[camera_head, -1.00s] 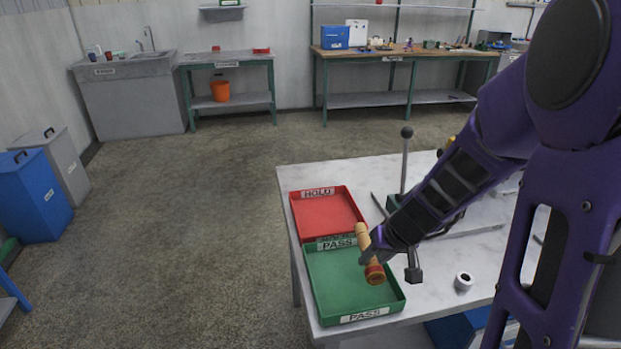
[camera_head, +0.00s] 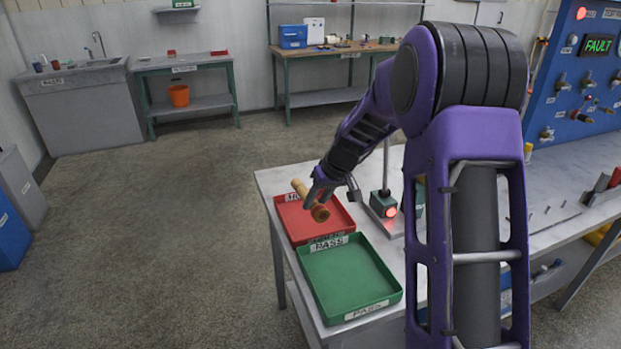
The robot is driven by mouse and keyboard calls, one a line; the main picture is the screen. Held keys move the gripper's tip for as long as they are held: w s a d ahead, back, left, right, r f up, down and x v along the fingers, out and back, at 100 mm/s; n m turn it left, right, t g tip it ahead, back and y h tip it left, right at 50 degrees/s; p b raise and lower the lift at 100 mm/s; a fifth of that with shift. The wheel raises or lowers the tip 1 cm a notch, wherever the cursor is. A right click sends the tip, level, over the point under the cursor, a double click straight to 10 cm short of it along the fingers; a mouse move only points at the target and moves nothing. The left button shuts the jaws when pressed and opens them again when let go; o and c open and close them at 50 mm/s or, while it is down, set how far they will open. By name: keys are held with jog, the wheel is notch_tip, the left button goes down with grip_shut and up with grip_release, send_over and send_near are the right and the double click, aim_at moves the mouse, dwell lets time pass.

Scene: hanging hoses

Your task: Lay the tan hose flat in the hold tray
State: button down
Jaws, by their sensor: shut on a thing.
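The tan hose (camera_head: 302,189) is a short tan piece with a reddish-brown end. My gripper (camera_head: 316,197) is shut on it and holds it tilted above the red tray. The red tray (camera_head: 294,228) carries a partly hidden label, which reads HOLD in the earlier frame, and it looks empty apart from what the hose and gripper cover. The green PASS tray (camera_head: 348,275) sits in front of the red one and is empty. I cannot tell the exact height of the hose over the red tray.
The trays stand at the left edge of a pale table (camera_head: 268,181). A stand with a red-lit box (camera_head: 383,204) and an upright rod is close to the right of the red tray. A blue panel (camera_head: 590,85) showing FAULT is at the right.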

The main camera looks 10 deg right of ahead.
jog(key=w+r+n, duration=0.1)
jog(key=w+r, duration=0.1)
jog(key=w, duration=0.4)
jog(key=shift+w+a+f+b, duration=0.1)
jog(key=shift+f+b, duration=2.9)
jog(key=shift+f, duration=3.25)
jog(key=shift+c, duration=2.3)
grip_release()
jog(key=p+v, duration=0.1)
jog(key=v, duration=1.6)
jog(key=shift+w+d+r+p, duration=0.2)
jog(key=shift+d+p, duration=0.1)
jog(key=shift+a, duration=0.15)
